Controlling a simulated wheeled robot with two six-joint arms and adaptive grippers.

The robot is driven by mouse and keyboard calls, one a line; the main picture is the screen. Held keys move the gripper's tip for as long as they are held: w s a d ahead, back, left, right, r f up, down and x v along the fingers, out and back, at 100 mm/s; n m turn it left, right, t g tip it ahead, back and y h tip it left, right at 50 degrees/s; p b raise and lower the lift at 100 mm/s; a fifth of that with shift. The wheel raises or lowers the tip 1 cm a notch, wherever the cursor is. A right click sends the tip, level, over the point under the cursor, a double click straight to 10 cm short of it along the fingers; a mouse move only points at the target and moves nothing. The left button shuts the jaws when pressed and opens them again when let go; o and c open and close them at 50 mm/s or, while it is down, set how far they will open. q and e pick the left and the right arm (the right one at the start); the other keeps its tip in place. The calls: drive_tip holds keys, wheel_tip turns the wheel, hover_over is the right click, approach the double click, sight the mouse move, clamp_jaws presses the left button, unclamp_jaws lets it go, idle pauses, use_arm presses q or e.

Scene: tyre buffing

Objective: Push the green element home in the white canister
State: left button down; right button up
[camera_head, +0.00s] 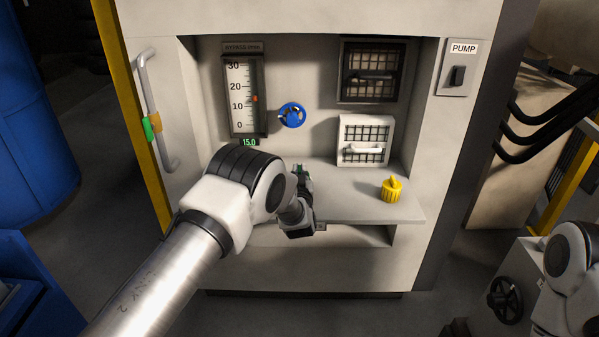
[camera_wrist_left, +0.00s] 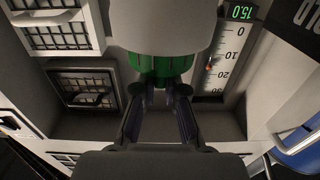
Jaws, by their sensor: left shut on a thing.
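The white canister (camera_wrist_left: 165,28) fills the top middle of the left wrist view, which is turned nearly upside down. The ribbed green element (camera_wrist_left: 160,70) shows as a band at the canister's edge. How deep it sits in the canister cannot be told. My left gripper (camera_wrist_left: 162,94) has its two fingers against the green element and is shut on it. In the head view, a small bit of green (camera_head: 303,171) shows beside my left gripper (camera_head: 300,190), and my arm hides the canister. My right gripper is out of view; only part of that arm shows at the lower right.
The alcove holds a bypass gauge (camera_head: 243,95), a blue handwheel (camera_head: 292,115), a dark grille panel (camera_head: 371,72) and a white grille panel (camera_head: 364,142). A yellow knob (camera_head: 392,189) stands on the shelf (camera_head: 350,205). The shelf between the knob and my gripper is clear.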

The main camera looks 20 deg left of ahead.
use_arm(q)
drive_tip(key=shift+f+b, duration=0.95)
drive_tip(key=shift+f, duration=0.25)
drive_tip(key=c, duration=1.2)
unclamp_jaws()
drive_tip(key=shift+o, duration=0.2)
drive_tip(key=shift+s, duration=0.1)
drive_tip(key=shift+s+d+r+p, duration=0.15)
drive_tip(key=shift+s+p, duration=0.1)
drive_tip(key=shift+p, duration=0.2)
drive_tip(key=p+v, duration=0.2)
drive_tip(key=v, duration=0.2)
drive_tip(key=shift+s, duration=0.15)
